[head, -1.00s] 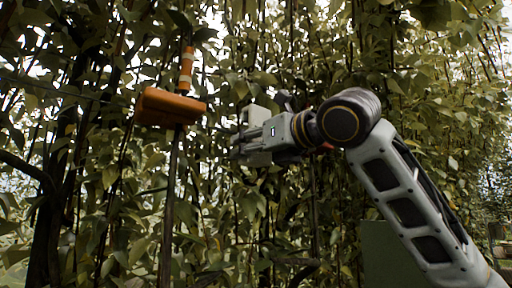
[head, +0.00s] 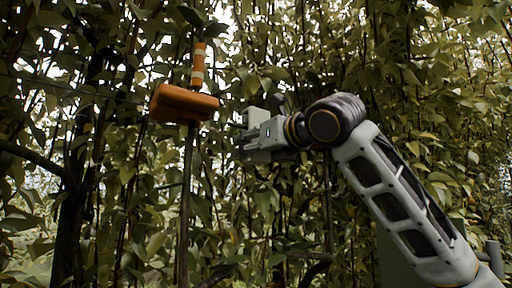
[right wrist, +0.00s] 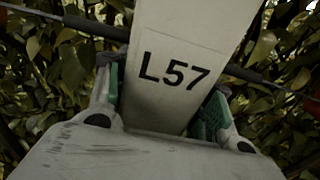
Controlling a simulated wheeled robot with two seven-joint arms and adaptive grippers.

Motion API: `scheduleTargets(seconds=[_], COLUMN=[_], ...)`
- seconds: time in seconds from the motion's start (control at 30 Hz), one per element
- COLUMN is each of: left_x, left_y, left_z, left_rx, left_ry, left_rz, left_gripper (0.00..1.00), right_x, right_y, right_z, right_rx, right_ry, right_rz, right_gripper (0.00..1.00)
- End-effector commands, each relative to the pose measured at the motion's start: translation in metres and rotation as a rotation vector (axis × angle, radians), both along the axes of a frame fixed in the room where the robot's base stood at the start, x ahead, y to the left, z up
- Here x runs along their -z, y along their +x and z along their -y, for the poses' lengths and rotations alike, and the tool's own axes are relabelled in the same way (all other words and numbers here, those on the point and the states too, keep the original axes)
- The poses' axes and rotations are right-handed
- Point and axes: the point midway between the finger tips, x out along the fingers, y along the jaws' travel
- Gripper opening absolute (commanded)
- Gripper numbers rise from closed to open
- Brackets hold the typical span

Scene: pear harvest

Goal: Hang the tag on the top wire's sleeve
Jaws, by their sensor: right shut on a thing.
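The tag (right wrist: 175,75) is a pale plate marked "L57", held between the green-padded fingers of my right gripper (right wrist: 160,97) in the right wrist view. Its upper end runs out of the frame. The dark sleeve (right wrist: 97,28) on the wire shows on both sides of the tag, which hides its middle. I cannot tell whether the tag touches the sleeve. In the head view, my right gripper (head: 246,135) is right of the orange box on the post; the tag is not clear there. My left gripper is not in view.
The orange box (head: 184,103) sits on a thin dark post (head: 186,200) with an orange-and-white striped top (head: 197,66). A thin wire (head: 75,90) runs left from near the box. Dense leaves and stems stand behind everything.

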Motion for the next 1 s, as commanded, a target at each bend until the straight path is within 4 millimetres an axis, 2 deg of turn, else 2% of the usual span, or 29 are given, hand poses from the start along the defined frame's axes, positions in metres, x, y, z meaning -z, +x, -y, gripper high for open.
scheduleTargets(seconds=[0.5, 1.0], left_x=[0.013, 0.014], left_y=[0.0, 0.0], left_z=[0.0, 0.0], left_rx=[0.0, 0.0], left_ry=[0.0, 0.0], left_rz=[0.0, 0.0], left_gripper=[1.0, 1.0], right_x=[0.024, 0.028], right_y=[0.0, 0.0], right_z=[0.001, 0.001], right_rx=[0.001, 0.0], right_ry=[0.002, 0.001], right_rz=[0.001, 0.0], right_gripper=[0.28, 0.28])
